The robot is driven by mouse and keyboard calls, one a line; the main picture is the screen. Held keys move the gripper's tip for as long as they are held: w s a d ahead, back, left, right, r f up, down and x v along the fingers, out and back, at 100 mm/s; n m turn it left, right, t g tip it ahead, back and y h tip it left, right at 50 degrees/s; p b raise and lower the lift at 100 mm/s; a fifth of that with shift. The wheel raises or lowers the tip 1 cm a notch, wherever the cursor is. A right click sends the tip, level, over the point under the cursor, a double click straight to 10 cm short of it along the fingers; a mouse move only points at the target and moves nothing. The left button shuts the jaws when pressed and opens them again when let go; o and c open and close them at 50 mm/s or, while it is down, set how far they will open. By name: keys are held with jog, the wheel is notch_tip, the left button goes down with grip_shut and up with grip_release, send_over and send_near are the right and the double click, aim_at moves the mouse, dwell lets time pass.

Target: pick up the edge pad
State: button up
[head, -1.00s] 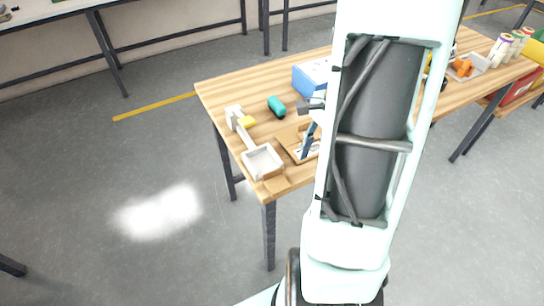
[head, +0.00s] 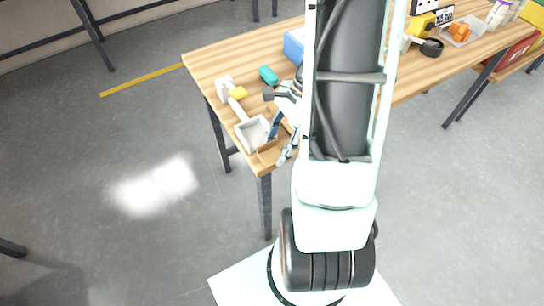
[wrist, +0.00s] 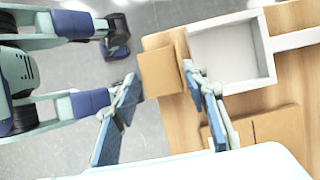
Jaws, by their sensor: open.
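A flat tan pad, which I take as the edge pad (head: 266,157), lies at the near corner of the wooden table, beside the white tray. In the wrist view the pad (wrist: 158,73) appears to reach past the table edge. My gripper (head: 279,146) is open and empty, with its blue-padded fingers beside the pad in the head view. In the wrist view the fingertips of my gripper (wrist: 161,76) appear on either side of the pad, the right one near the tray's corner. I cannot tell how high they are above it.
The white tray (wrist: 222,55) with a handle is close to the right finger. A larger tan board (wrist: 276,128) lies beside it. Open floor surrounds the table's left end.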

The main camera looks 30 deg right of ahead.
jog(key=shift+a+f, duration=0.2)
jog(key=shift+f, duration=0.35)
jog(key=c, duration=0.7)
jog(key=shift+r, duration=0.1)
